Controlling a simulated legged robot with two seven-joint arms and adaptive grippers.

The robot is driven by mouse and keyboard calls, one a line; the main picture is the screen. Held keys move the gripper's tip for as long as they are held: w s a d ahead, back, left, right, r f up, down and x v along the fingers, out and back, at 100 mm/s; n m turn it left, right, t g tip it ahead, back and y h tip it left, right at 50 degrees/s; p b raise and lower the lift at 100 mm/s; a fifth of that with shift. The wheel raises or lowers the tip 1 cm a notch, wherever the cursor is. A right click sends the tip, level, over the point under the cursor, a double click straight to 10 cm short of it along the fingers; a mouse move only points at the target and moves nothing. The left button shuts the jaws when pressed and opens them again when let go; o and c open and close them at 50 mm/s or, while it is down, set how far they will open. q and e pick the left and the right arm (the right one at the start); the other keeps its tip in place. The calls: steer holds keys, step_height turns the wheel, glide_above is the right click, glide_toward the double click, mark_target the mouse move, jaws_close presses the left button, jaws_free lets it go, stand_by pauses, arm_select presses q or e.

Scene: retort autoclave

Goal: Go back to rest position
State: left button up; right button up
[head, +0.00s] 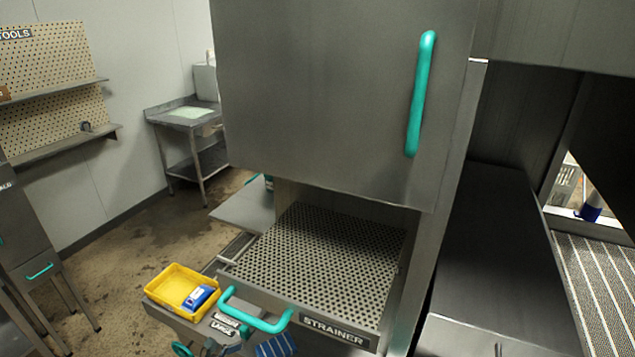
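Neither of my grippers shows in the head view. A large steel cabinet with a closed door (330,90) fills the middle, and its upright teal handle (421,95) is on the door's right side. Below it, a perforated strainer drawer (325,262) is pulled out, with a teal handle (255,315) at its front and a STRAINER label (336,332).
A yellow tray (160,299) holding a blue-and-white item (197,298) sits left of the strainer on a low surface. A steel counter (490,250) stands at right. A pegboard (45,75) and side table (150,114) are at back left. Open floor (125,270) lies between.

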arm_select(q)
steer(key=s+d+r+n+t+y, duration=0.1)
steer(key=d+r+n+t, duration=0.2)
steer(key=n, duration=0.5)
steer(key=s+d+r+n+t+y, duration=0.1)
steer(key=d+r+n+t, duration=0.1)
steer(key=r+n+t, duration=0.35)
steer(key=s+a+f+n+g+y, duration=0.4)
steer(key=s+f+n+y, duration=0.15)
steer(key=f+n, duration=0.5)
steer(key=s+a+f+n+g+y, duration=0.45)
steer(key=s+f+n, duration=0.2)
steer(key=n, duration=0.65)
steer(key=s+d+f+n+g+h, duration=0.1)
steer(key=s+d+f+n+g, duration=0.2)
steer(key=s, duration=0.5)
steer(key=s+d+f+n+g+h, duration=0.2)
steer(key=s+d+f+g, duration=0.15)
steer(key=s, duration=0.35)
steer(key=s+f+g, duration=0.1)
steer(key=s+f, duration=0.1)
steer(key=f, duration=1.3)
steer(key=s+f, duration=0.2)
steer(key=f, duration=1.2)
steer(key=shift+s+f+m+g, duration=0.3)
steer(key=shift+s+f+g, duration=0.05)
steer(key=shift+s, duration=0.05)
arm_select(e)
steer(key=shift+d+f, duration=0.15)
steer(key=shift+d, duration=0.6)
